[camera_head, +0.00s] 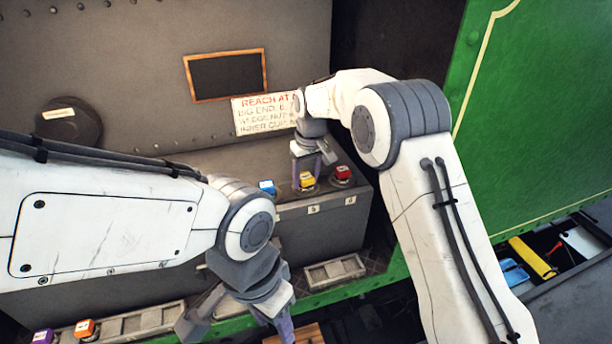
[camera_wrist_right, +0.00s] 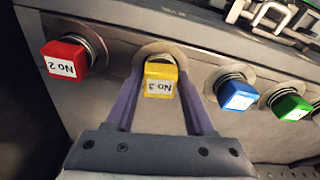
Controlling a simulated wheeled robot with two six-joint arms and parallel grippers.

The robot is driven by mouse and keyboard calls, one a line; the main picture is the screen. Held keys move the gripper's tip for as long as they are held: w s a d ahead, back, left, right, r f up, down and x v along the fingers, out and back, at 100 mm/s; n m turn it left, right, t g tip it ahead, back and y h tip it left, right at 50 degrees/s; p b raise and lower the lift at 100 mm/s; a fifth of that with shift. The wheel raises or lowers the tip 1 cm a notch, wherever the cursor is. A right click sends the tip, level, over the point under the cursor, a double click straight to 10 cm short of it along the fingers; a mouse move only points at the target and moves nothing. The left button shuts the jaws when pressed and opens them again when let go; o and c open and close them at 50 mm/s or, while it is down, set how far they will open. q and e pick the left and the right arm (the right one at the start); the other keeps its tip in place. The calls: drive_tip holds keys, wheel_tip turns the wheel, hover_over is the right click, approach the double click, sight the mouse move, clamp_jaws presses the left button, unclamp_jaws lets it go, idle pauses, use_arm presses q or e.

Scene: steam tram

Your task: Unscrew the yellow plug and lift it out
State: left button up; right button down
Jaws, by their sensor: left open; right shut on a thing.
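The yellow plug (camera_head: 306,181), labelled No 3, sits at its round collar on top of the grey box, between the red plug (camera_head: 343,174) and the blue plug (camera_head: 267,187). My right gripper (camera_head: 308,178) is shut on it from above. In the right wrist view the yellow plug (camera_wrist_right: 160,82) lies between the purple fingers of my right gripper (camera_wrist_right: 160,92). Whether its thread is still engaged cannot be told. My left gripper (camera_head: 235,326) is open and empty, low in front of the box, away from the plug.
The right wrist view also shows a green plug (camera_wrist_right: 290,106) beyond the blue one. A purple block (camera_head: 42,337) and an orange block (camera_head: 85,328) sit in a tray at lower left. A sign (camera_head: 262,115) is on the wall behind. Tools lie at lower right.

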drive_tip(key=shift+n, duration=1.1)
drive_tip(key=n+p, duration=0.1)
drive_tip(key=n, duration=0.2)
drive_tip(key=shift+r+g+y, duration=0.15)
drive_tip(key=shift+g+y, duration=0.15)
drive_tip(key=shift+n, duration=0.5)
drive_tip(key=shift+p, duration=0.3)
drive_tip(key=shift+n+p, duration=0.4)
drive_tip(key=shift+n, duration=0.7)
drive_tip(key=shift+n+g, duration=0.3)
drive_tip(key=shift+n, duration=0.6)
drive_tip(key=shift+n+p, duration=0.35)
drive_tip(key=shift+n, duration=0.25)
